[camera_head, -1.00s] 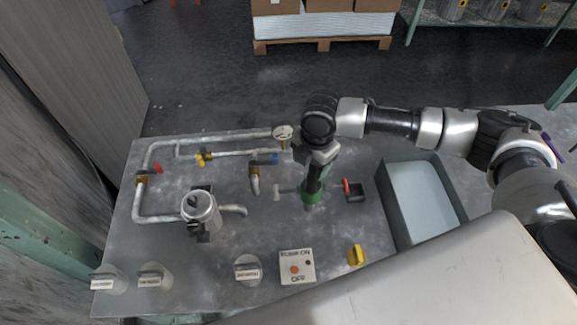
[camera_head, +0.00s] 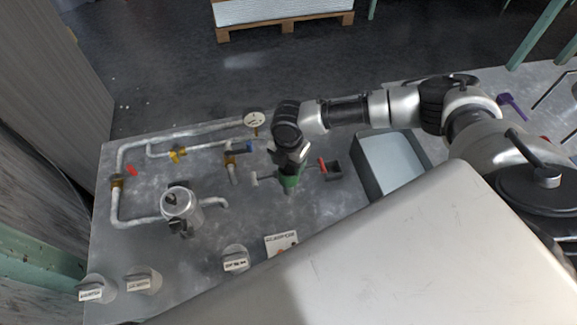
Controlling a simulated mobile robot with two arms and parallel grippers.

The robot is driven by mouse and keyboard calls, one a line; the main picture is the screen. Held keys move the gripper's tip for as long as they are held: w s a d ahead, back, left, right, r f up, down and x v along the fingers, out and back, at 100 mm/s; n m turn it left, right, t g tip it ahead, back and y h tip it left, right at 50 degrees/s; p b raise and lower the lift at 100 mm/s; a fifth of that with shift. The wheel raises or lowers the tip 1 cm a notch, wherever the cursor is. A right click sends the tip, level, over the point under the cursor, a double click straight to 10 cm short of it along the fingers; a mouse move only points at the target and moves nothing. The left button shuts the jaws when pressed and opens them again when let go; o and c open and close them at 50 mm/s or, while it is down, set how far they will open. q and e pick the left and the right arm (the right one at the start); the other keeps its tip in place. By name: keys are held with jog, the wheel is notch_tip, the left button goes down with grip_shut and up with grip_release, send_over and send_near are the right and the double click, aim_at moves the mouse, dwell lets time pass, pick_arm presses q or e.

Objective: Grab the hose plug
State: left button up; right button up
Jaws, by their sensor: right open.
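My right gripper (camera_head: 288,172) points down at the middle of the grey panel table. It is open. A green fitting (camera_head: 288,181) with a short grey end below it is right at its fingertips, partly hidden by the dark wrist. I cannot tell whether the fingers touch it. A small pale stub (camera_head: 254,178) lies just left of the green fitting. I cannot tell for certain which of these is the hose plug. My left gripper is not in view.
A red-handled valve (camera_head: 323,164) and a grey bin (camera_head: 367,178) are to the right. Labelled knobs (camera_head: 235,260) line the front edge.

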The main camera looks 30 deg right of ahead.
jog(key=shift+f, duration=0.35)
jog(key=c, duration=1.1)
jog(key=shift+r, duration=0.1)
